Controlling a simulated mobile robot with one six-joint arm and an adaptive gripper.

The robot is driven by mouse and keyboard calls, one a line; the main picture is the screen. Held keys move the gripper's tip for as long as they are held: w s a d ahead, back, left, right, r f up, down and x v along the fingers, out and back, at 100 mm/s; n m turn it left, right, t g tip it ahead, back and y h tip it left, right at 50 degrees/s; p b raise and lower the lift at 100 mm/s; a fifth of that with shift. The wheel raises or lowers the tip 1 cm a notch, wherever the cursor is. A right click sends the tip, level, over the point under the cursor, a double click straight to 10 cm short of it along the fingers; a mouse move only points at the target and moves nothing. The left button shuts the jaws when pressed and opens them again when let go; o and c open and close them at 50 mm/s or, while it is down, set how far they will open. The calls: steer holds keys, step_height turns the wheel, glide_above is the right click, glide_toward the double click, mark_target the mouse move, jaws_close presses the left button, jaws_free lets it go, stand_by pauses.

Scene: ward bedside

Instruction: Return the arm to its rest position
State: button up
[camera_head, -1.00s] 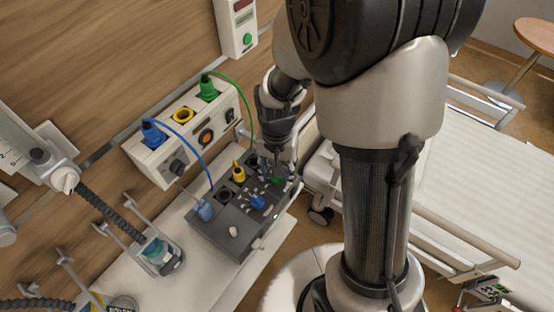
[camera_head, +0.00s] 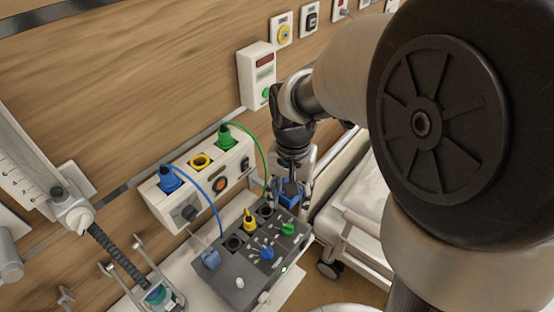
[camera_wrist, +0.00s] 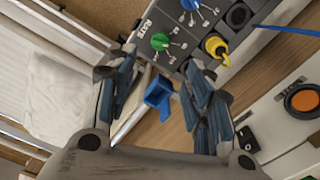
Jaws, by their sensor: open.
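My gripper (camera_head: 290,188) points down over the far right end of the dark grey control box in the head view. In the wrist view its two fingers (camera_wrist: 160,88) stand well apart, and the gripper is open. A small blue bracket-like piece (camera_wrist: 158,97) shows in the gap between the fingers, apart from both of them. It also shows in the head view as a blue patch (camera_head: 289,199) just below the fingertips. My arm comes in from the upper right and covers much of the right side.
The grey control box (camera_head: 232,276) carries a green knob (camera_head: 288,228), a blue knob (camera_head: 266,253) and a yellow plug (camera_head: 249,222). A white wall unit (camera_head: 157,204) with blue and green cables stands behind. A bed (camera_head: 345,235) is at the right. A ribbed hose (camera_head: 117,255) is at the left.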

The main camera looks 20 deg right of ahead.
steer(key=s+r+n+t, duration=0.4)
steer(key=s+r, duration=0.6)
steer(key=s, duration=0.5)
steer(key=shift+d+r+n+t, duration=0.2)
steer(key=shift+n+t, duration=0.1)
steer(key=shift+n, duration=0.8)
